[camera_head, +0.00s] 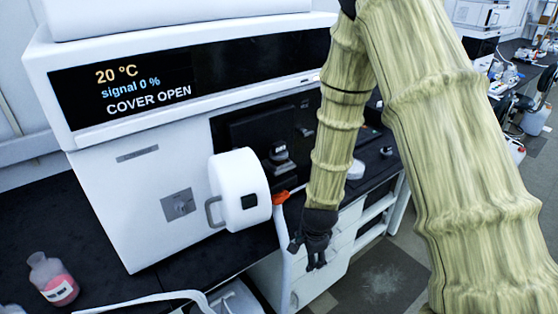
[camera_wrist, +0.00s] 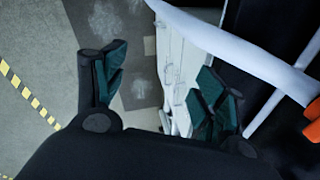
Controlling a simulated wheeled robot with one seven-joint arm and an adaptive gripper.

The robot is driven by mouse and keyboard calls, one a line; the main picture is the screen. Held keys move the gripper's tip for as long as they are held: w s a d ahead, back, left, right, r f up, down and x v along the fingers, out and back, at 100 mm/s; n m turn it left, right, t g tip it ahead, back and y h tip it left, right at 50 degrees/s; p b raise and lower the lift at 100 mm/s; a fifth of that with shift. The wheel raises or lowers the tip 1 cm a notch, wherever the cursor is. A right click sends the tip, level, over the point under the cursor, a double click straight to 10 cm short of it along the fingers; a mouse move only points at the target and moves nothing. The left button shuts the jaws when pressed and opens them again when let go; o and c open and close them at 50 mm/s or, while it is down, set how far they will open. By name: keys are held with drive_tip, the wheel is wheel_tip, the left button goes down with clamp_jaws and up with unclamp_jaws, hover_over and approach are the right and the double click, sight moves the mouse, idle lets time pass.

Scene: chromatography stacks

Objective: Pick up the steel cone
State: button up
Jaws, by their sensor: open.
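I cannot pick out the steel cone for certain. A small grey metallic part (camera_head: 280,156) sits in the dark open recess of the white instrument (camera_head: 150,195) in the head view; whether it is the cone is unclear. My gripper (camera_head: 309,256) hangs in front of the bench, below and right of that recess, apart from it. In the wrist view my gripper (camera_wrist: 160,88) has its two green-padded fingers spread, with nothing between them. That view shows floor and white drawer fronts beyond the fingers, and no cone.
The instrument's round white cover (camera_head: 240,188) stands open left of my gripper. A white tube (camera_head: 284,250) with an orange end (camera_head: 281,197) hangs close by my gripper. A bottle with pink liquid (camera_head: 52,279) stands at the bench's left. The floor (camera_head: 385,275) is clear to the right.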

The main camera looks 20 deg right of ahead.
drive_tip(key=w+r+m+t, duration=0.1)
drive_tip(key=w+r+m, duration=0.3)
drive_tip(key=r, duration=0.4)
drive_tip(key=w+r+m+t, duration=0.1)
drive_tip(key=w+r+m, duration=0.2)
drive_tip(key=w+r, duration=0.3)
drive_tip(key=m+t+y+p, duration=0.1)
drive_tip(key=m+y+p, duration=0.15)
drive_tip(key=m, duration=0.45)
approach(281, 145)
drive_tip(key=f, duration=0.2)
drive_tip(key=shift+w+r+p+x, duration=0.15)
drive_tip(key=shift+p+x, duration=0.1)
drive_tip(key=shift+x, duration=1.45)
drive_tip(key=shift+w+r+p+x, duration=0.1)
drive_tip(key=shift+w+p+x, duration=0.1)
drive_tip(key=shift+x, duration=1.5)
drive_tip(key=shift+w+r+p+x, duration=0.1)
drive_tip(key=shift+p+x, duration=0.15)
drive_tip(key=shift+x, duration=1.45)
drive_tip(key=shift+a, duration=0.2)
drive_tip(key=shift+c, duration=0.5)
drive_tip(key=c, duration=1)
